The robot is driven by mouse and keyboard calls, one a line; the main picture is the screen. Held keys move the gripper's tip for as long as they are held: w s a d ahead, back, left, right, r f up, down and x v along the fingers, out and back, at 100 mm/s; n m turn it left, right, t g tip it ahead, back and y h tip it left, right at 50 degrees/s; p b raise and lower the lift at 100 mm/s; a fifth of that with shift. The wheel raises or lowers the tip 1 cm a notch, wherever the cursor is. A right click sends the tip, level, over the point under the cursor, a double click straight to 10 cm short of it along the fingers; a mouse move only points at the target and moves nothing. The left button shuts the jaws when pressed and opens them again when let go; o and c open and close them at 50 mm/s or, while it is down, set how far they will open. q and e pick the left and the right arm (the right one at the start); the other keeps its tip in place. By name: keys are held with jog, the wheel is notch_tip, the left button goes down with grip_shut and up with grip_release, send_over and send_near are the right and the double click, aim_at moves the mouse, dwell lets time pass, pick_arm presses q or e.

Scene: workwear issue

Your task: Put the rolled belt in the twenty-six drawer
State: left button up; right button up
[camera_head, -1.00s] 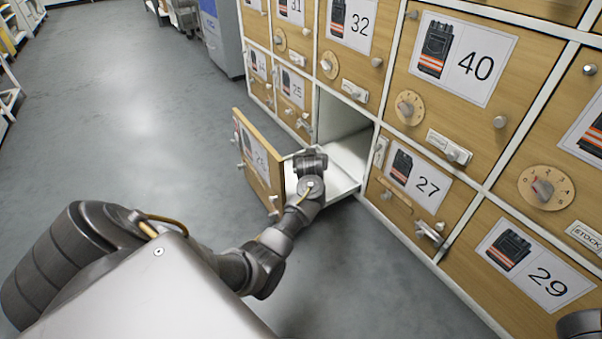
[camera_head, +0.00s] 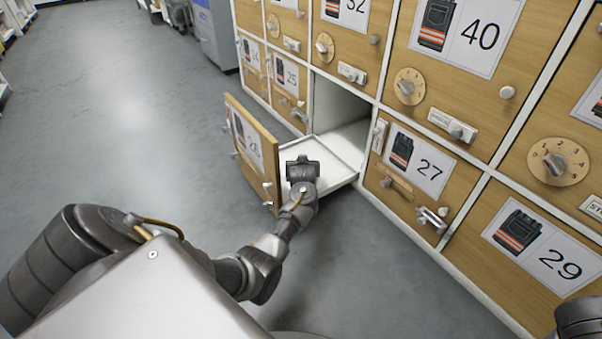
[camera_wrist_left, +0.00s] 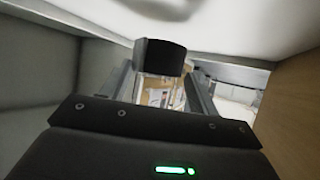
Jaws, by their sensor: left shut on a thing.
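The twenty-six drawer (camera_head: 262,148) is pulled out of the cabinet, its wooden front facing left with a numbered label. Its pale tray (camera_head: 340,150) is open on top and its visible part looks empty. My left gripper (camera_head: 302,170) is at the near side of this tray, just behind the drawer front; its fingertips are hidden in the head view. In the left wrist view the gripper (camera_wrist_left: 165,80) is shut on a dark rounded object, the rolled belt (camera_wrist_left: 162,56), close to a white surface. Whether the belt touches that surface is unclear. My right gripper is not in view.
Closed drawers 25 (camera_head: 288,76), 27 (camera_head: 416,165) and 29 (camera_head: 545,250) surround the opening, with knobs, dials and latches jutting out. The drawer front's wood (camera_wrist_left: 295,120) is close on the right in the wrist view. Grey floor (camera_head: 130,120) on the left is clear.

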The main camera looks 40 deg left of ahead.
pick_arm(q)
notch_tip(320, 180, down, 3)
jog(key=shift+f+b, duration=0.15)
jog(key=shift+b, duration=0.85)
jog(key=shift+f, duration=0.1)
jog(key=o, duration=1)
jog(key=shift+o, duration=0.2)
